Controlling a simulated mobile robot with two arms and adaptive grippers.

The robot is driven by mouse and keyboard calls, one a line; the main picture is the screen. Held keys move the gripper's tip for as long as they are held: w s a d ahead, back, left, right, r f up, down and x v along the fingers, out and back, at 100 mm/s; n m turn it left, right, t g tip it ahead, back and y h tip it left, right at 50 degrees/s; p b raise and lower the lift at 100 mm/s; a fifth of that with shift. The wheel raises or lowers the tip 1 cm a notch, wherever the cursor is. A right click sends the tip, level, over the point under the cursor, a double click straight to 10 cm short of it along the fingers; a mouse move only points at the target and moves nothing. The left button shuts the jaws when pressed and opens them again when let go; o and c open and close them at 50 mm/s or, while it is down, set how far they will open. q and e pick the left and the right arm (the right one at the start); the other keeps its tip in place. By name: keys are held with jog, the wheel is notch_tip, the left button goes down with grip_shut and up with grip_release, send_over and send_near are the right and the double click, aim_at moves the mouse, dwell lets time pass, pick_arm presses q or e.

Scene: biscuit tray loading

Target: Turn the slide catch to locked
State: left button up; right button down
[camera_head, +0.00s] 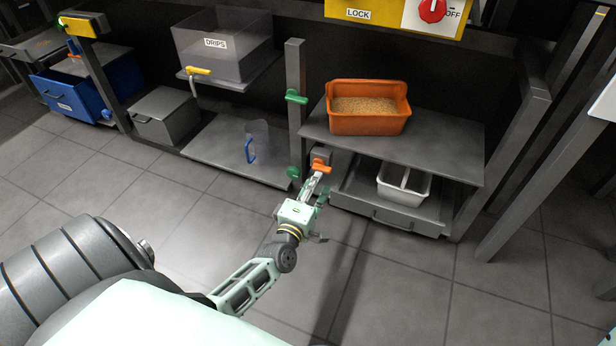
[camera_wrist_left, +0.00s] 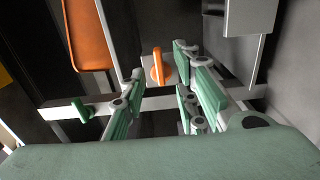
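The slide catch appears to be the orange handle (camera_head: 320,165) on a small grey housing at the left of the low drawer (camera_head: 380,211). It also shows in the left wrist view (camera_wrist_left: 157,66), its bar upright in that picture. My left gripper (camera_head: 319,188) is just in front of the catch, pointing at it. In the left wrist view the fingers (camera_wrist_left: 160,78) are apart, with the catch seen in the gap beyond them and nothing held. I cannot tell whether a finger touches it. No lock marking is readable on the catch. My right gripper is out of view.
A grey post with green knobs (camera_head: 296,97) stands left of the catch. An orange bin (camera_head: 367,125) sits on the shelf (camera_head: 456,161) above, and a white divided tray (camera_head: 404,197) in the drawer. A yellow LOCK panel (camera_head: 375,14) is at the top. Floor in front is clear.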

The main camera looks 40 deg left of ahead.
pick_arm(q)
jog(key=v, duration=0.7)
jog(key=shift+w, duration=0.1)
